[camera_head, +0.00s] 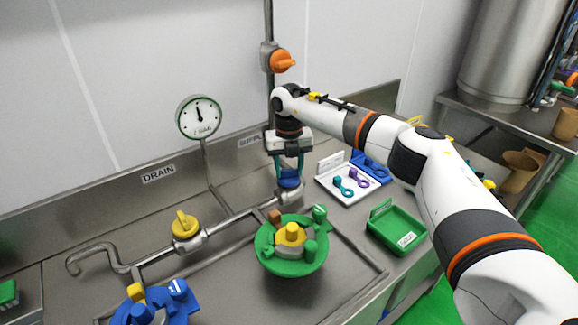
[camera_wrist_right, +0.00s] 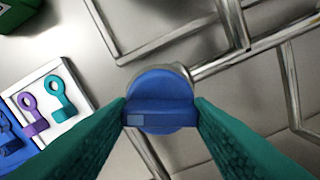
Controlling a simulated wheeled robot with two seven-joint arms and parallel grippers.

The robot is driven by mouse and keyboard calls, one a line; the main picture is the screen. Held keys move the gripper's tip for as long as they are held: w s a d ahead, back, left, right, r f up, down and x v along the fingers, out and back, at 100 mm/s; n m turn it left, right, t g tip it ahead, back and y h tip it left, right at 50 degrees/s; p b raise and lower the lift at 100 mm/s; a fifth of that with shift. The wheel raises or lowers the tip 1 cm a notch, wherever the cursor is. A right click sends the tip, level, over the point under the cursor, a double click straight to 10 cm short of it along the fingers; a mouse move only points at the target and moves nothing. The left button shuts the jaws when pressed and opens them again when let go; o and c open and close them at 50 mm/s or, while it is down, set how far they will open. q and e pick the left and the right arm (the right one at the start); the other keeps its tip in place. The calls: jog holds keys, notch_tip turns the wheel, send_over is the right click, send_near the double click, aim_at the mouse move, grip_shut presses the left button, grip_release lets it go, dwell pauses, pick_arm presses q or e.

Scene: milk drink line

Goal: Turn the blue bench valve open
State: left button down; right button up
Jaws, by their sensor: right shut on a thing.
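The blue bench valve (camera_head: 289,181) sits on the steel pipe, right of the yellow valve. In the right wrist view its round blue knob (camera_wrist_right: 161,99) has a raised bar grip across it, lying level in the picture. My right gripper (camera_head: 290,172) points down over it. Its two teal fingers are on the two ends of the bar, shut on it. The fingers and wrist hide part of the valve in the head view. My left gripper is not in view.
A yellow valve (camera_head: 186,225) labelled DRAIN and a gauge (camera_head: 199,117) stand to the left. A green round fixture (camera_head: 268,262) is in front. A white tray (camera_head: 332,190) with teal and purple pieces and a green bin (camera_head: 385,238) lie right. An orange valve (camera_head: 281,61) is above.

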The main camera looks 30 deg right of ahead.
aim_at(289, 170)
jog(key=n, duration=0.4)
jog(key=shift+r+n, duration=0.1)
jog(key=shift+n, duration=0.3)
dwell(0.4)
jog(key=o, duration=1)
notch_tip(289, 170, up, 12)
jog(key=shift+b, duration=1)
